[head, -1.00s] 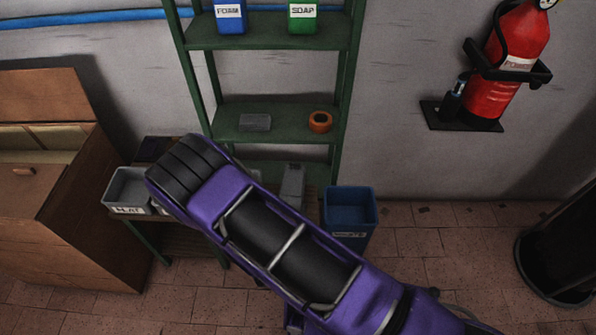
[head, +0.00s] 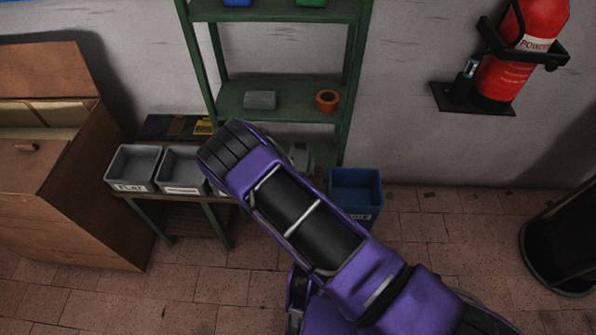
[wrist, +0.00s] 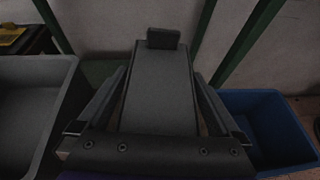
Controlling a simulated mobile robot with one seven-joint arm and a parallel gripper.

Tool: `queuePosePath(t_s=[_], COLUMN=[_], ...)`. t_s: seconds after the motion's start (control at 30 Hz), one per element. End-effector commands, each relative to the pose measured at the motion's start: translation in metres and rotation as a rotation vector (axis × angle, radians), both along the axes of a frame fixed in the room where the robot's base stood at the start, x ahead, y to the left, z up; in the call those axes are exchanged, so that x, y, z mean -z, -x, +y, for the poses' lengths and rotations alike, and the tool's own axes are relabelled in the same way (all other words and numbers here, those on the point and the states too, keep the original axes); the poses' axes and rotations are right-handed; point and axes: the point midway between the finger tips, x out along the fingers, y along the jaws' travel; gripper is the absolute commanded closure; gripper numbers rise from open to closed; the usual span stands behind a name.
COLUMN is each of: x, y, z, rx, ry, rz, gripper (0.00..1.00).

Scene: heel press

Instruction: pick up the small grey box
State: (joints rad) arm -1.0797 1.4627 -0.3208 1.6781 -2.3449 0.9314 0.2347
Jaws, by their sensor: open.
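The small grey box (head: 259,100) lies on the middle shelf of the green rack in the head view, left of an orange ring. My gripper (wrist: 160,103) shows in the wrist view with its two dark fingers apart. A long grey piece with a dark block at its far end (wrist: 163,38) fills the view between the fingers. I cannot tell whether they touch it. A grey object (head: 300,156), partly hidden by my arm, stands below the shelf in the head view. My arm hides my gripper there.
Grey trays (head: 134,187) stand on the low table at left, beside a wooden cabinet (head: 75,215). A blue bin (head: 355,192) is right of the table. The green rack (head: 290,113) stands against the wall. A fire extinguisher (head: 520,60) hangs at right. The right floor is mostly clear.

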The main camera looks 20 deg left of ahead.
Motion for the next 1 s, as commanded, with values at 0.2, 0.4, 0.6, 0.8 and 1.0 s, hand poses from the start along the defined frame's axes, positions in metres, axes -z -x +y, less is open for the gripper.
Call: queuePosePath(t_s=[0.2, 0.4, 0.6, 0.8, 1.0], x=[0.0009, 0.0009, 0.0009, 0.0006, -0.0069], y=[-0.0033, -0.0031, -0.0029, -0.0030, -0.0031], z=[0.0003, 0.0003, 0.0003, 0.0003, 0.0005], rx=[0.000, 0.000, 0.000, 0.000, 0.000], ry=[0.001, 0.000, 0.000, 0.000, 0.000], rz=[0.000, 0.000, 0.000, -0.001, -0.001], gripper=[0.00, 0.27, 0.63, 0.65, 0.65])
